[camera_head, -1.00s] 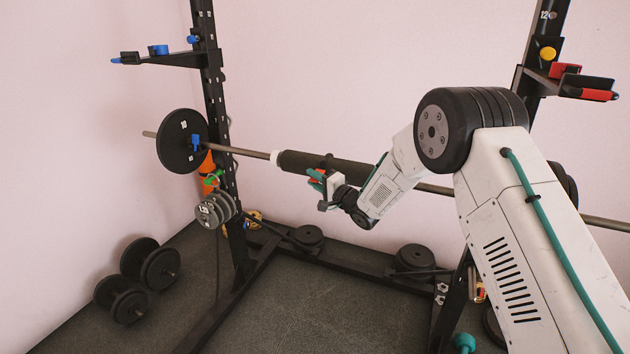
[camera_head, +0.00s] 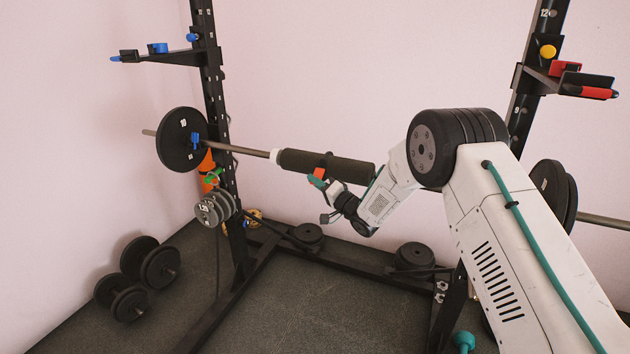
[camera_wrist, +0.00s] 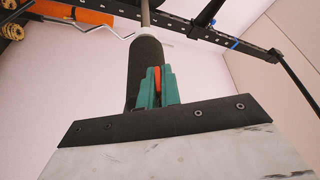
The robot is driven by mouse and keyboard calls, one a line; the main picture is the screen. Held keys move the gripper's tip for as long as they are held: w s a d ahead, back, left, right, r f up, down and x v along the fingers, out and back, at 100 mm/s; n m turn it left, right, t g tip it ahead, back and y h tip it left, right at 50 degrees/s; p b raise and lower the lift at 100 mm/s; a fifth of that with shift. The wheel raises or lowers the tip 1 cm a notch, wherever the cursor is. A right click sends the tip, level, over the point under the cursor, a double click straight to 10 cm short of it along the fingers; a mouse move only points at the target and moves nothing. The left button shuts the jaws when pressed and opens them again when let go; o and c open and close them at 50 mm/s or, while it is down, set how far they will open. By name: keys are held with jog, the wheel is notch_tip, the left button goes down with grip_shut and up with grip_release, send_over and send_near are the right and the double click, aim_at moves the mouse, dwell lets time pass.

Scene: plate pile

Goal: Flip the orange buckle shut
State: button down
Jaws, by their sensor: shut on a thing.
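The orange buckle (camera_head: 320,172) shows as a small orange-red piece at the underside of the black foam pad (camera_head: 345,166) on the barbell. My gripper (camera_head: 317,180), with teal fingers, reaches the pad from below. In the wrist view the teal fingers (camera_wrist: 156,84) are closed on the orange-red piece (camera_wrist: 158,78), which shows as a thin strip between them. The pad (camera_wrist: 146,62) stands right behind the fingers. The fingers hide most of the buckle, so whether it is shut cannot be seen.
The left rack post (camera_head: 215,90) and small grey plates (camera_head: 213,209) stand left of my gripper. Dumbbells (camera_head: 148,262) lie on the floor.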

jog(key=shift+w+d+f+n+g+y, duration=0.2)
jog(key=shift+w+f+n+g+y, duration=0.45)
jog(key=shift+n, duration=1.6)
jog(key=shift+w+d+f+n+g+y, duration=0.2)
jog(key=shift+w+n+g+y, duration=0.5)
jog(key=shift+n, duration=1.5)
jog(key=shift+w+d+f+n+g+y, duration=0.2)
jog(key=shift+f+n+g+y, duration=0.5)
jog(key=shift+n, duration=1.55)
jog(key=shift+r+y, duration=0.25)
jog(key=shift+y, duration=0.1)
jog(key=c, duration=1.6)
grip_release()
jog(key=shift+w, duration=0.1)
jog(key=shift+r+t, duration=0.1)
jog(key=shift+t, duration=0.15)
